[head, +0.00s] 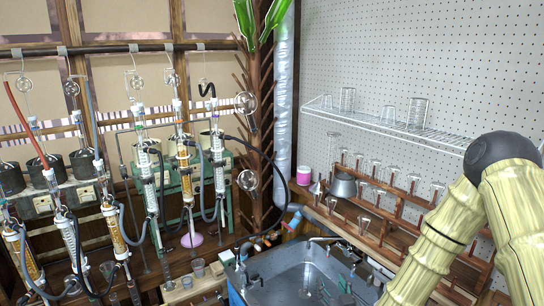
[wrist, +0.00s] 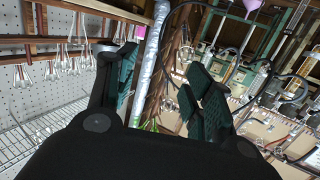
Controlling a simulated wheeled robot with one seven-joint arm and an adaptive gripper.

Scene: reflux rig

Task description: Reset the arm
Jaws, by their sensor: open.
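My gripper (wrist: 163,85) shows in the wrist view with its two dark green ridged fingers spread wide apart. Nothing is between the fingers, and the gripper touches nothing that I can see. The wrist view is turned over, with hanging-looking glassware at the top left. In the head view my arm (head: 513,205) is at the right, bent at a dark round joint, in front of the wooden rack and the pegboard wall. The gripper itself is not in the head view.
Several condensers (head: 188,165) with hoses stand at the left. A metal sink (head: 292,280) is at the bottom middle. A wire shelf (head: 385,128) with beakers hangs on the pegboard (head: 440,60). A wooden rack (head: 400,213) holds flasks below. A silver duct (head: 283,100) runs up the corner.

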